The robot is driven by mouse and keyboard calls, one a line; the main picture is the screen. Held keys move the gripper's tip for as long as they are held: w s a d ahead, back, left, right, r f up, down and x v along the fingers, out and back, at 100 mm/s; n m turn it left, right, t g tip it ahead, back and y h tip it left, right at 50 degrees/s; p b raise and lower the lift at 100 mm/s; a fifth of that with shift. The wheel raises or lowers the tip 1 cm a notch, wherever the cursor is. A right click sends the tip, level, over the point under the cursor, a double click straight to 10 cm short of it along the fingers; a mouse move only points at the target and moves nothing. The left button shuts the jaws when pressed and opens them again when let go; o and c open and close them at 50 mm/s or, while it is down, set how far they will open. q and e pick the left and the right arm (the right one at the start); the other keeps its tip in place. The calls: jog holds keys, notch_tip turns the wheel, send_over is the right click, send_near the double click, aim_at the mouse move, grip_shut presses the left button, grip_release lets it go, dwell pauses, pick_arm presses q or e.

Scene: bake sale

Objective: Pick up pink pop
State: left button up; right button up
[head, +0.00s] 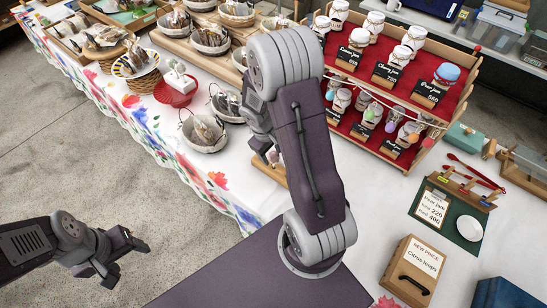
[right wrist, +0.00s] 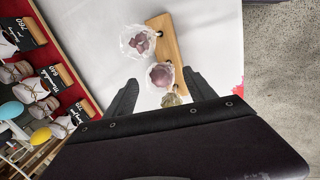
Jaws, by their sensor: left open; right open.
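In the right wrist view, a wooden stand (right wrist: 176,50) holds a row of wrapped pops. The dusky-pink pop (right wrist: 161,75) in clear wrap lies between the fingertips of my right gripper (right wrist: 160,78). The fingers are apart, and I cannot tell how far above or beside it they are. A second pinkish-mauve pop (right wrist: 137,42) is farther along the stand, and a yellowish-green pop (right wrist: 172,98) is partly hidden by the gripper body. In the head view my right gripper (head: 262,146) hangs over the stand, which my arm mostly hides. My left gripper (head: 128,262) is open and empty over the floor.
A red tiered rack (head: 455,95) with jars stands right of my right arm. Baskets of wrapped goods, such as a white basket (head: 203,130), and a red stand (head: 176,92) are on the left. A wooden box (head: 412,270) is at front right. White tablecloth is clear beside the pops.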

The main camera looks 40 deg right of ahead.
jog(key=x, duration=0.2)
jog(key=b+x, duration=0.1)
jog(key=x, duration=0.2)
jog(key=shift+w+a, duration=0.15)
jog(key=shift+w, duration=0.05)
jog(key=c, duration=0.8)
jog(key=shift+c, duration=0.2)
